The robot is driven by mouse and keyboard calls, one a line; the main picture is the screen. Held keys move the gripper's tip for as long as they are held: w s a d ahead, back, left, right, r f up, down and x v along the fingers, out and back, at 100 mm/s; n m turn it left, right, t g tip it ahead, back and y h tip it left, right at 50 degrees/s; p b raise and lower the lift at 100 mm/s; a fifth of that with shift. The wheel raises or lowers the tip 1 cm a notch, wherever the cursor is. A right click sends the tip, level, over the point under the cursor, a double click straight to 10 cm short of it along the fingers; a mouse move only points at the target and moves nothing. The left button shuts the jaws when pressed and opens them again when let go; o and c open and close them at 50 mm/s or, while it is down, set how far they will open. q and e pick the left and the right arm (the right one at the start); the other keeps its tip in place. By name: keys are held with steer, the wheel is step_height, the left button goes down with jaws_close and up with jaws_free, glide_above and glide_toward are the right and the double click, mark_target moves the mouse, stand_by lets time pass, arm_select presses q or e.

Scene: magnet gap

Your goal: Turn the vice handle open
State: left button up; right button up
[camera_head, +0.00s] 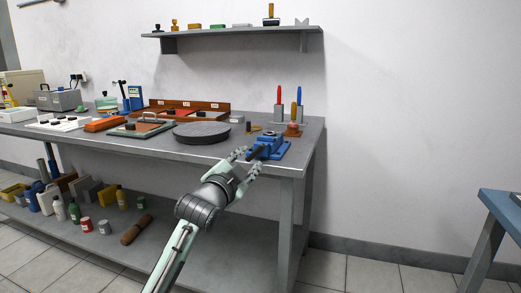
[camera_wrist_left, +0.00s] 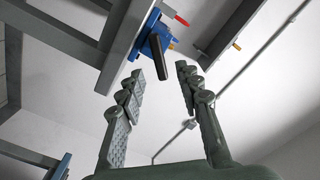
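A blue vice (camera_head: 270,147) stands at the front right corner of the workbench (camera_head: 240,158). Its dark bar-like handle (camera_head: 255,154) sticks out toward my gripper. My left gripper (camera_head: 247,162) is open just in front of the vice, with its fingers pointing toward it. In the left wrist view, the blue vice (camera_wrist_left: 151,42) is beyond the fingertips, and the dark handle (camera_wrist_left: 159,59) shows between the two spread fingers of the left gripper (camera_wrist_left: 161,72). I cannot tell whether either finger touches the handle. My right gripper is not in view.
A dark round plate (camera_head: 202,133) lies left of the vice. Red and blue upright tools (camera_head: 279,95) stand behind it. A wall shelf (camera_head: 235,32) hangs above. A lower shelf (camera_head: 165,235) holds bottles and boxes. A blue-topped table (camera_head: 500,208) is at the right.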

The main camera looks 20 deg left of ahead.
mark_target(255, 153)
arm_select(q)
steer(key=w, duration=0.7)
steer(key=shift+d, duration=0.1)
steer(key=shift+c, duration=0.2)
jaws_close()
